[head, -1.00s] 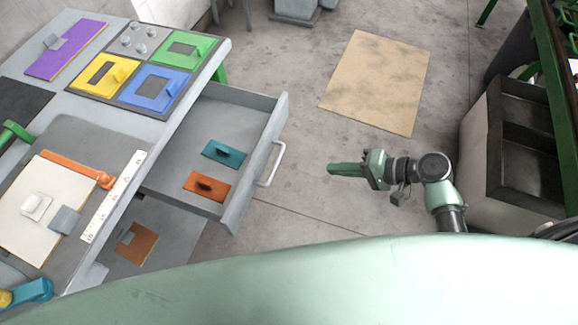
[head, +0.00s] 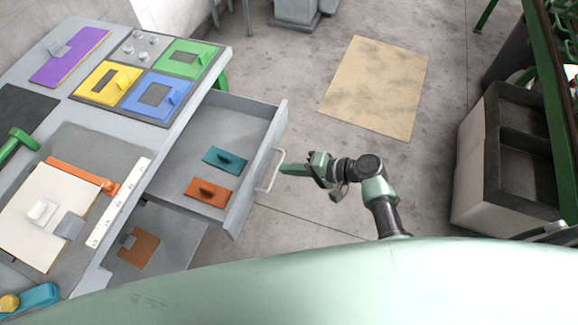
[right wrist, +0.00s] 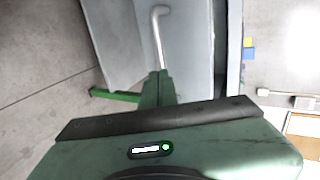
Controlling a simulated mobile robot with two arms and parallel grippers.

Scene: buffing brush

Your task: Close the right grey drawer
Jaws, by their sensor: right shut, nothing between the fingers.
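The right grey drawer (head: 262,165) is pulled out from the grey workbench in the head view. Its front carries a pale bar handle (head: 272,172), which also shows in the right wrist view (right wrist: 158,35). A teal brush block (head: 225,158) and an orange brush block (head: 208,192) lie inside the drawer. My right gripper (head: 284,169) is shut and empty, its green fingertips close beside the handle on its outer side. Whether they touch it I cannot tell. In the right wrist view the fingers (right wrist: 158,88) point at the drawer front. My left gripper is not clearly in view.
The workbench top (head: 85,140) holds yellow, blue, green and purple plates, a white board (head: 35,225) and a ruler. A tan mat (head: 375,85) lies on the floor behind. A dark-shelved cabinet (head: 510,155) stands at the right.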

